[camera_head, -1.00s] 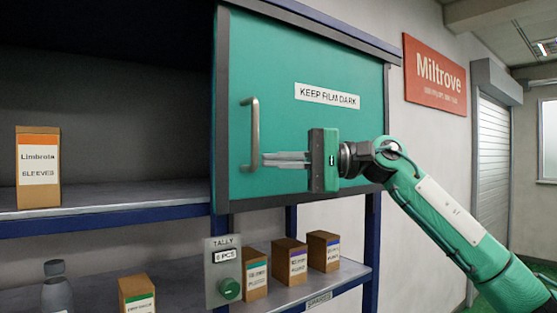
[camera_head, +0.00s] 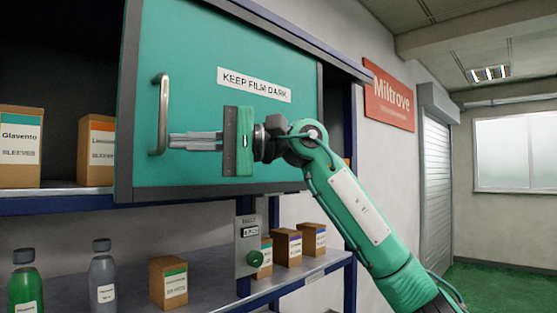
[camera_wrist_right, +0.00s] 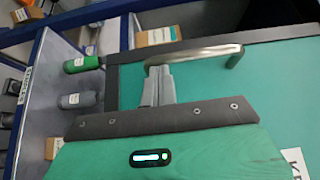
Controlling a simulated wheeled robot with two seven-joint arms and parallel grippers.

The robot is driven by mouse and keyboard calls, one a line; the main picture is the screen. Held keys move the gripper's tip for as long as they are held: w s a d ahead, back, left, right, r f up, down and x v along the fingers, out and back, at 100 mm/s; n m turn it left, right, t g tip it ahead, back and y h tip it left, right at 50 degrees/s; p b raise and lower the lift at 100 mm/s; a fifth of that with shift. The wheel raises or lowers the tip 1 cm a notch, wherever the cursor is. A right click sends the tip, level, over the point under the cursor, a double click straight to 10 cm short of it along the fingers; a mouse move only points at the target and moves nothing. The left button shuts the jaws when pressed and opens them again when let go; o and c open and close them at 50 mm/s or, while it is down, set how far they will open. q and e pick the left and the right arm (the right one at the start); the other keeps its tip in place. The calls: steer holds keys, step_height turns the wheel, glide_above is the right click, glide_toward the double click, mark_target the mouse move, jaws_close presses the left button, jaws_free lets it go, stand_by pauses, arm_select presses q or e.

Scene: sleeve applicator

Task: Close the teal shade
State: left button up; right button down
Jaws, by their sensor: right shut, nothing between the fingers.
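The teal shade (camera_head: 215,60) is a framed flat panel with a "KEEP FILM DARK" label, hanging under a blue top rail. It covers the middle of the upper shelf bay; the bay shows open to its left. Its upright metal bar handle (camera_head: 163,115) is near its left edge and also shows in the right wrist view (camera_wrist_right: 195,53). My right gripper (camera_head: 172,141) is shut and empty, in front of the panel. Its fingertips are at the inner, right side of the handle; whether they touch it I cannot tell. My left gripper is in neither view.
Sleeve boxes, Glavento (camera_head: 20,150) and a partly covered one (camera_head: 97,150), stand on the upper shelf at left. Below are bottles (camera_head: 102,275), small boxes (camera_head: 168,283) and a tally plate (camera_head: 250,245). A narrow gap shows right of the panel.

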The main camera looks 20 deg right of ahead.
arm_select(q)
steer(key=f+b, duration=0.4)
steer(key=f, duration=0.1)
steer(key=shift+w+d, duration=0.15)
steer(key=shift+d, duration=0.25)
arm_select(e)
steer(key=s+a, duration=0.4)
steer(key=a, duration=0.6)
steer(key=s+a, duration=0.5)
steer(key=a, duration=0.6)
steer(key=shift+a, duration=0.2)
arm_select(q)
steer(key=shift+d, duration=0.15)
steer(key=shift+b, duration=0.35)
arm_select(e)
steer(key=shift+w+d, duration=0.1)
steer(key=shift+d, duration=0.05)
